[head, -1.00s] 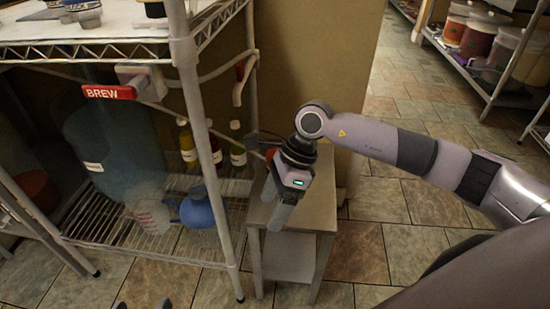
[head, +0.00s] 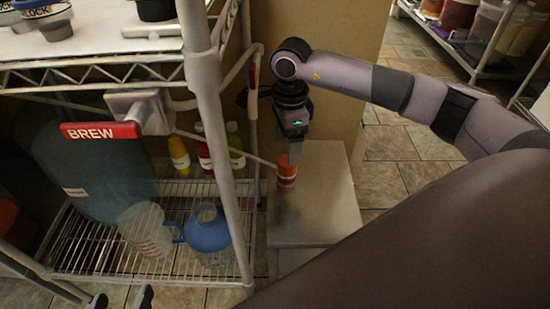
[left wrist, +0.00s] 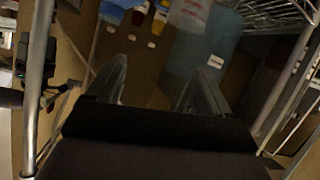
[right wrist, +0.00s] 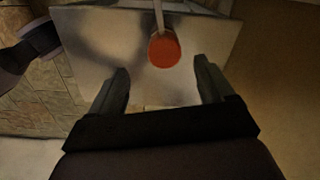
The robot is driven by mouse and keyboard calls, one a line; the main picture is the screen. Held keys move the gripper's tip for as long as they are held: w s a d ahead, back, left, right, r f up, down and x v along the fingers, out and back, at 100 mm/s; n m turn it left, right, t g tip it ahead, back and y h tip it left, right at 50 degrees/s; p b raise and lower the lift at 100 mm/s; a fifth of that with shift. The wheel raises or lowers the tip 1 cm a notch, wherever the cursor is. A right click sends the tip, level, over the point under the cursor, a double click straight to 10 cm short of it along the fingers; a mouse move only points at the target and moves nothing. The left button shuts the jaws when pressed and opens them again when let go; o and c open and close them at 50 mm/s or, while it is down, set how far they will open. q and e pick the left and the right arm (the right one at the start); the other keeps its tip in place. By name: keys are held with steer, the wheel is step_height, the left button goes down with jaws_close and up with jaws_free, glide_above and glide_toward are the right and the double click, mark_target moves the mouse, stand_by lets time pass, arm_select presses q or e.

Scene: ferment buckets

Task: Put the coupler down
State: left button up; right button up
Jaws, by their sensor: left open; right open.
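The orange-red coupler (head: 287,172) is upright at the small metal table (head: 325,205), near its back left part. In the right wrist view the coupler (right wrist: 164,50) shows as a red round end with a pale thin line running up from it. I cannot tell whether its base touches the table top. My right gripper (head: 293,147) is just above and behind the coupler in the head view. In the right wrist view the gripper (right wrist: 162,88) is open, with nothing between its fingers. My left gripper (head: 121,299) is open and empty at the bottom edge, also seen in the left wrist view (left wrist: 150,88).
A wire shelf with a BREW sign (head: 100,131) stands left of the table, its post close to it. It holds a large blue-green container (head: 95,165), a blue jug (head: 207,230), a clear measuring jug (head: 147,230) and bottles. Tiled floor is free at right.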

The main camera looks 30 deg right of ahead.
mark_target(285, 161)
steer(key=shift+w+f+b, duration=0.1)
steer(key=shift+f+b, duration=0.2)
steer(key=shift+f, duration=0.5)
steer(key=shift+f+b, duration=0.3)
steer(key=shift+f, duration=0.4)
steer(key=f+b, duration=0.1)
steer(key=f, duration=0.3)
steer(key=shift+w+f+b, duration=0.15)
steer(key=shift+w+b, duration=0.05)
steer(key=shift+b, duration=0.15)
arm_select(q)
steer(key=shift+w+d+f+n+h, duration=0.15)
steer(key=shift+d+h, duration=0.25)
steer(key=shift+d, duration=0.2)
steer(key=shift+d+f+n+h, duration=0.15)
steer(key=shift+d+h, duration=0.25)
steer(key=shift+d, duration=0.15)
arm_select(e)
steer(key=c, duration=1.2)
